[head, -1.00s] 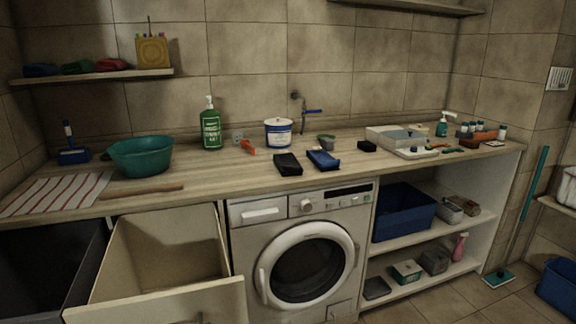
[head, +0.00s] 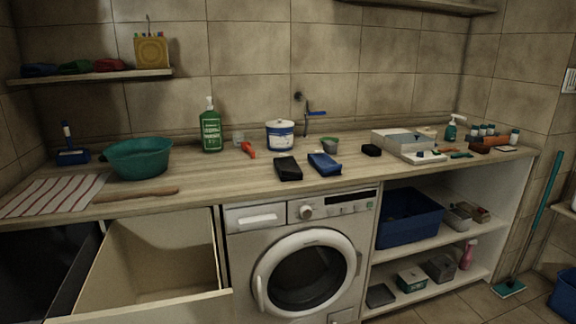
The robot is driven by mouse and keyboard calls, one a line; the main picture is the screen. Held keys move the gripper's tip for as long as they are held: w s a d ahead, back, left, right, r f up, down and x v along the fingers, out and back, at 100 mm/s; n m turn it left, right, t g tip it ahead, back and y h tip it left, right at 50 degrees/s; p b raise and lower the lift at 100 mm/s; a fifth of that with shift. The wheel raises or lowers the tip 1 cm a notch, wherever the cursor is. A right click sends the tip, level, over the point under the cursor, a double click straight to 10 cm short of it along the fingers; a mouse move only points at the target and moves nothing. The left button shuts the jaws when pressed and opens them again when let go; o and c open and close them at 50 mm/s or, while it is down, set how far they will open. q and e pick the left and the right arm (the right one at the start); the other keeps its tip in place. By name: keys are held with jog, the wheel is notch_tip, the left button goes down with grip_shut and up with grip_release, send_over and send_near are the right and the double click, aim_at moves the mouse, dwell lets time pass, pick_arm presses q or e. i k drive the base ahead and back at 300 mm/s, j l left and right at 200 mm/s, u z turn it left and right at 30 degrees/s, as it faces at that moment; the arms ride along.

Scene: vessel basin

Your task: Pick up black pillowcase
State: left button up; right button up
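A black folded cloth bundle (head: 288,168), which looks like the black pillowcase, lies on the wooden counter (head: 228,178) above the washing machine. A blue folded bundle (head: 324,164) of similar shape lies just to its right, with a small gap between them. A smaller black block (head: 371,150) lies further right on the counter; I cannot tell what it is. Neither of my grippers shows in the head view.
A washing machine (head: 239,262) stands under the counter, with an open empty-looking drawer (head: 160,250) to its left. A teal basin (head: 139,158), a green bottle (head: 211,130) and a white-blue tub (head: 280,136) stand on the counter. The counter in front of the black bundle is clear.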

aim_at(287, 169)
jog(key=i+l+u, duration=0.1)
jog(key=i+l, duration=0.15)
jog(key=l, duration=0.15)
jog(key=i+l+u, duration=0.1)
jog(key=l, duration=0.35)
jog(key=i+l+u, duration=0.1)
jog(key=i+l, duration=0.2)
jog(key=l, duration=0.15)
jog(key=i+l+u, duration=0.1)
jog(key=l, duration=0.35)
jog(key=i+l+u, duration=0.1)
jog(key=i+l, duration=0.15)
jog(key=l, duration=0.25)
jog(key=i+l+u, duration=0.1)
jog(key=l, duration=0.4)
jog(key=i+l+u, duration=0.1)
jog(key=l, duration=0.4)
jog(key=i+l+u, duration=0.15)
jog(key=l, duration=0.4)
jog(key=i, duration=0.1)
